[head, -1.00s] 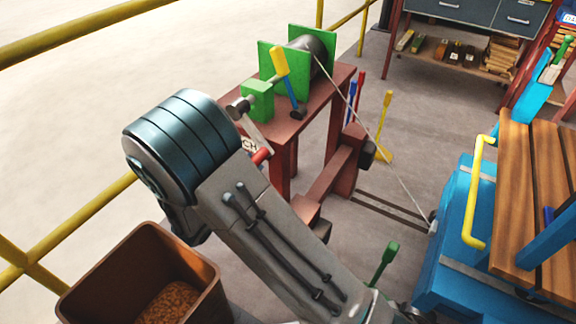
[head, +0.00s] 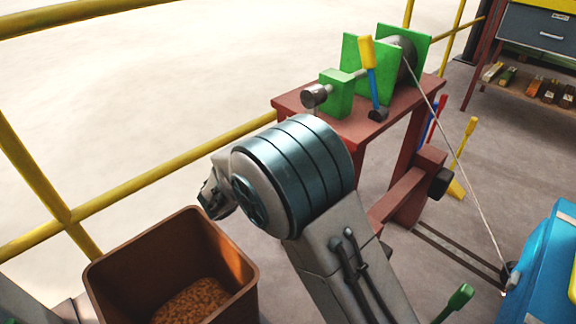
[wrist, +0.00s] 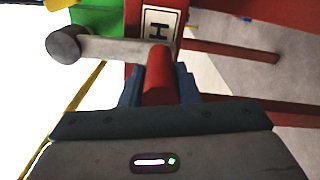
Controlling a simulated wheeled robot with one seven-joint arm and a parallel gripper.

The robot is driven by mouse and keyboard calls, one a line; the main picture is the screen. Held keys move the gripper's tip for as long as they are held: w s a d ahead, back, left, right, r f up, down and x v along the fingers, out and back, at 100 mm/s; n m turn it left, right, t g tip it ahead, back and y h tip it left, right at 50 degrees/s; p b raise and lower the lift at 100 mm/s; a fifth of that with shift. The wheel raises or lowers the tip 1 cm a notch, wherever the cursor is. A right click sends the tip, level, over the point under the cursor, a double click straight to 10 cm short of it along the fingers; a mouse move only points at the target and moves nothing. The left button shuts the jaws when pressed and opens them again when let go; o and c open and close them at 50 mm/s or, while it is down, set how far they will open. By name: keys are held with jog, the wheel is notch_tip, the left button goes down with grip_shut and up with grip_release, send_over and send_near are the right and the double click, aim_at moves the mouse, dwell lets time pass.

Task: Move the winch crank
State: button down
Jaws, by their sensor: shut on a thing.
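The winch crank shows in the wrist view: a grey crank arm (wrist: 115,48) runs from a round hub (wrist: 68,44) at left to a red handle (wrist: 158,80). My gripper (wrist: 158,88) is shut on the red handle, with a blue-grey finger on each side. In the head view, the hub (head: 314,95) sticks out from the green winch block (head: 338,95). My arm hides the crank's handle, its arm and my gripper's fingers there. The winch drum (head: 405,60) sits between green plates, with a cable running down to the right.
The winch stands on a red-brown table (head: 350,128). A yellow-handled lever (head: 367,53) with a blue shaft is beside the block. A brown bin (head: 120,275) with brown granules is at lower left, below a yellow railing (head: 150,185). A blue cart (head: 550,265) is at right.

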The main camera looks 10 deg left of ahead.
jog(key=shift+w+a, duration=0.1)
jog(key=shift+a, duration=0.15)
jog(key=c, duration=1.1)
grip_release()
jog(key=p+v, duration=0.3)
jog(key=v, duration=1)
jog(key=shift+s, duration=0.35)
jog(key=shift+a, duration=0.15)
